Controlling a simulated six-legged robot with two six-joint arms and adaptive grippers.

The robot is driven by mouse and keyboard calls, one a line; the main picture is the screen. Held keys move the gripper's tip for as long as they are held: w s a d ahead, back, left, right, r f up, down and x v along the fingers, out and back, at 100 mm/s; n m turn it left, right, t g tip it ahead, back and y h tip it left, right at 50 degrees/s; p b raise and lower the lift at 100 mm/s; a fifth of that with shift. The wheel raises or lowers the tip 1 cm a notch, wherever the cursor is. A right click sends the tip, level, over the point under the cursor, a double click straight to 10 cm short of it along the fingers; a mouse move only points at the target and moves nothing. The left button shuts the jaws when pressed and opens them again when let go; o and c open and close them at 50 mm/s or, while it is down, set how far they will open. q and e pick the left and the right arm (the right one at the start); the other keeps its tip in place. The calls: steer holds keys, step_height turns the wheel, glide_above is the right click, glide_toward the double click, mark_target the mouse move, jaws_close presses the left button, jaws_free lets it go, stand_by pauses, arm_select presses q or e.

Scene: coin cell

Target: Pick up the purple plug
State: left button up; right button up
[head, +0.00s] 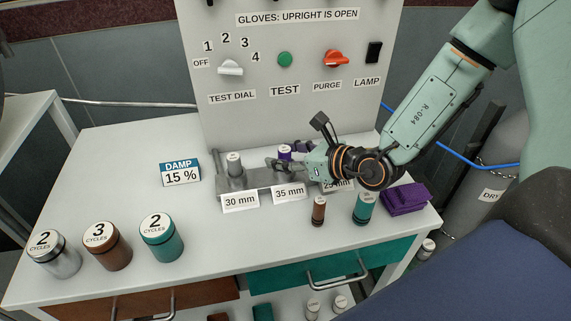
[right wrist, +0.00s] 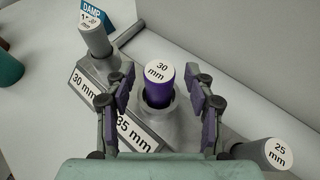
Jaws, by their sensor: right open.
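The purple plug (right wrist: 160,86) stands upright in the middle socket of the grey gauge block (right wrist: 182,128), behind the 35 mm label. Its white top reads 30 mm. In the head view the purple plug (head: 285,152) shows just beside my right gripper (head: 277,164), partly hidden by it. In the right wrist view my right gripper (right wrist: 162,100) is open, one finger on each side of the plug, with gaps between the fingers and the plug. My left gripper is not in view.
Grey plugs stand in the 30 mm socket (head: 234,164) and at the 25 mm end (right wrist: 262,153). The panel (head: 300,100) rises close behind.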

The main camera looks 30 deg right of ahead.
steer(key=shift+r, duration=0.1)
steer(key=shift+w+a, duration=0.15)
steer(key=shift+c, duration=0.9)
steer(key=shift+s, duration=0.2)
steer(key=c, duration=0.6)
steer(key=shift+w, duration=0.15)
jaws_close()
